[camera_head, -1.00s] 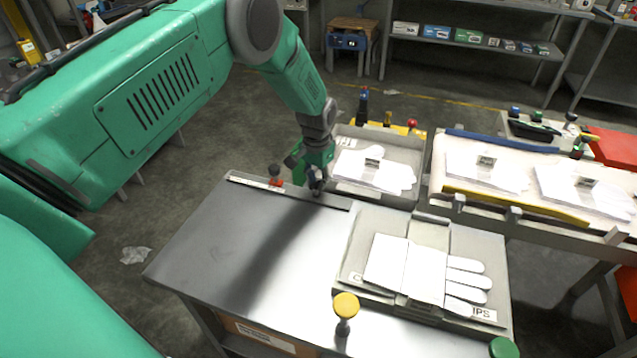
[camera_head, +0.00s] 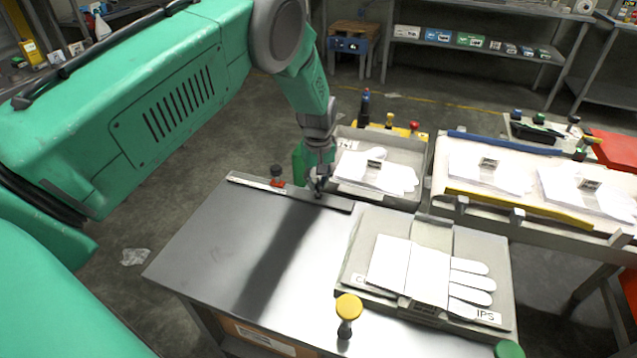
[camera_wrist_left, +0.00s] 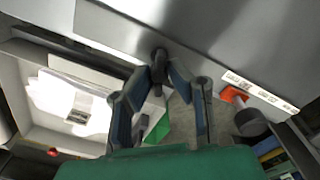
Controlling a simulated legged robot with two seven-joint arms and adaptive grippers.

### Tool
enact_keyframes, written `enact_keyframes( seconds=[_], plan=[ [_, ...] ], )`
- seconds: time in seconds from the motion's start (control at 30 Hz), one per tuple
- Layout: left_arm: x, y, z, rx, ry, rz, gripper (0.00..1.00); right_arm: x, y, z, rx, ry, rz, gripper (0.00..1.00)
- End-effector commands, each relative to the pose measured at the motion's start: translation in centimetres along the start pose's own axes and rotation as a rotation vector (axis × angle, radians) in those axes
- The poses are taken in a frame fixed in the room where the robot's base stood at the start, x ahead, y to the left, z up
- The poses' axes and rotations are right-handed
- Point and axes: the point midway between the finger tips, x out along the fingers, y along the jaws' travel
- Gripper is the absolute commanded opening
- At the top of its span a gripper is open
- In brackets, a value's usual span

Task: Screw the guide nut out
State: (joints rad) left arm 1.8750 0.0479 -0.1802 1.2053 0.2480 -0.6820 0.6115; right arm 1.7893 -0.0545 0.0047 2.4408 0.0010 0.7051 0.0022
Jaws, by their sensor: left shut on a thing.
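My left gripper (camera_head: 318,188) points down at the far edge of the grey metal table, over the right part of the edge rail (camera_head: 335,203). In the left wrist view its fingers (camera_wrist_left: 160,66) close around a small dark knob, which I take to be the guide nut (camera_wrist_left: 159,53). The fingers partly cover the nut, and its thread is hidden. A second dark knob with a red-orange base (camera_head: 277,175) stands to the left on the same rail; it also shows in the left wrist view (camera_wrist_left: 250,120). My right gripper is not in view.
A white glove (camera_head: 425,272) lies on a grey tray (camera_head: 362,238) at the table's right. A yellow knob (camera_head: 348,306) stands at the front edge. A grey bin (camera_head: 425,160) with gloves sits just beyond the gripper. The table's left half is clear.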

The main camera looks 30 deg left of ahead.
Motion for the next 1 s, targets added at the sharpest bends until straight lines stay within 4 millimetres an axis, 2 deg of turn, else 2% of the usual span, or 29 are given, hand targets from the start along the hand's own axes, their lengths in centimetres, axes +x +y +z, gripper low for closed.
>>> enact_keyframes(
  seconds=[0.03, 1.0],
  plan=[
    [0.70, -0.36, 0.66, -0.042, -0.016, -0.013, 0.00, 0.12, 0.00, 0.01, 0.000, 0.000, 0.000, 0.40],
    [0.75, 0.03, 0.84, -0.962, -0.013, -0.016, 0.00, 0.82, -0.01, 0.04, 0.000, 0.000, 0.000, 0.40]
  ],
)
